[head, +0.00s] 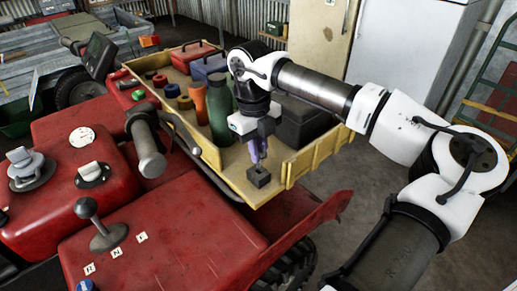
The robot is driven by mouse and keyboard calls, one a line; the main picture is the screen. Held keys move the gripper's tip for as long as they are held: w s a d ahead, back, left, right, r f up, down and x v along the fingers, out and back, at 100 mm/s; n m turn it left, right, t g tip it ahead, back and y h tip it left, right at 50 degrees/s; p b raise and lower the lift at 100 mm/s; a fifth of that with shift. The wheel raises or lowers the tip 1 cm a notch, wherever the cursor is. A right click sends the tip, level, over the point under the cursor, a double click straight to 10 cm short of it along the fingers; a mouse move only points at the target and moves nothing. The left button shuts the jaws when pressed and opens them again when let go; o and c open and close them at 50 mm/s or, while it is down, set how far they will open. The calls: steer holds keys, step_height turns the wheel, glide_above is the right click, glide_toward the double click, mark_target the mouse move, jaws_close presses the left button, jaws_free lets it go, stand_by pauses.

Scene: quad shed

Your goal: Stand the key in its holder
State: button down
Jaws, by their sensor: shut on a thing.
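My gripper (256,138) points down over the near right part of the yellow cargo tray. It is shut on a purple key (259,152), which hangs below the jaws. A small dark block, which looks like the key holder (258,177), stands on the tray floor directly under the key. The key's lower end is at or just above the top of the block. I cannot tell whether it has entered the block.
The yellow tray (301,164) has raised walls. A green bottle (219,112), an orange bottle (197,100), a dark box (303,122), toolboxes and several small round items stand in it. The red quad body (160,225) with a grey handlebar grip (149,152) lies to the left.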

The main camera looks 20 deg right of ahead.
steer(key=shift+f, duration=0.15)
stand_by(0.3)
steer(key=shift+f+b, duration=1.55)
steer(key=shift+f, duration=0.1)
steer(key=c, duration=1.4)
jaws_free()
steer(key=shift+r, duration=0.15)
step_height(320, 180, up, 13)
steer(key=w+b, duration=0.1)
steer(key=shift+w+a+r+b, duration=0.2)
steer(key=shift+w+a+b, duration=0.05)
steer(key=shift+b, duration=0.05)
